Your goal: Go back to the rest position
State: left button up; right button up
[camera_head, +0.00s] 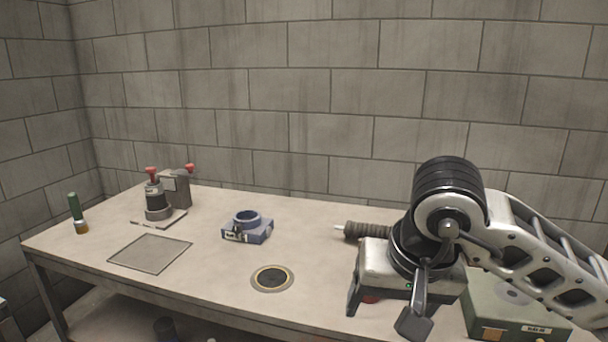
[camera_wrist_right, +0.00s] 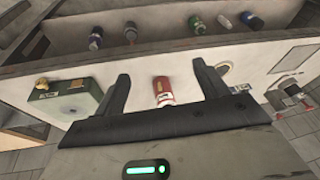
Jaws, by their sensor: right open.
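My right gripper (camera_head: 385,312) hangs over the right part of the table's front, its fingers pointing down and spread apart. In the right wrist view its two dark fingers (camera_wrist_right: 163,85) stand wide open with nothing gripped. A red cylinder with a pale end (camera_wrist_right: 163,92) shows between and beyond the fingers, apart from both. In the head view only a small bit of red shows under the gripper. My left gripper is not in view.
A green box (camera_head: 510,312) sits right of the gripper, partly behind my arm. A dark ribbed tool (camera_head: 367,231) lies behind it. Left are a ringed disc (camera_head: 272,278), blue fixture (camera_head: 248,230), square plate (camera_head: 150,253), press-like device (camera_head: 158,205) and green-topped tube (camera_head: 77,213). A block wall stands behind.

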jog(key=s+a+f+m+g+y, duration=0.2)
jog(key=s+a+m+g+y, duration=0.2)
jog(key=s+a+g+y, duration=0.55)
jog(key=s+a+r+m+y+p, duration=0.1)
jog(key=s+a+r+m+y, duration=0.2)
jog(key=a+r+m+y, duration=0.45)
jog(key=w+d+r+m+t+y, duration=0.1)
jog(key=w+d+m+t+y, duration=0.45)
jog(key=m+t, duration=1.05)
jog(key=w+d+f+m+t+h+p, duration=0.1)
jog(key=w+d+f+m+t+h, duration=0.4)
jog(key=m, duration=0.7)
jog(key=w+d+f+m+t+h, duration=0.15)
jog(key=f+m+t+h, duration=0.35)
jog(key=m, duration=0.7)
jog(key=s+d+f+m+g+h, duration=0.4)
jog(key=f+m, duration=0.4)
jog(key=f, duration=0.2)
jog(key=s+d+f+m+g+h, duration=0.3)
jog(key=s+f+m+g+h, duration=0.2)
jog(key=f+m, duration=0.4)
notch_tip(320, 180, down, 2)
jog(key=shift+s+d+f+h+p, duration=0.1)
jog(key=shift+s+d+h+p, duration=0.4)
jog(key=shift+s, duration=0.35)
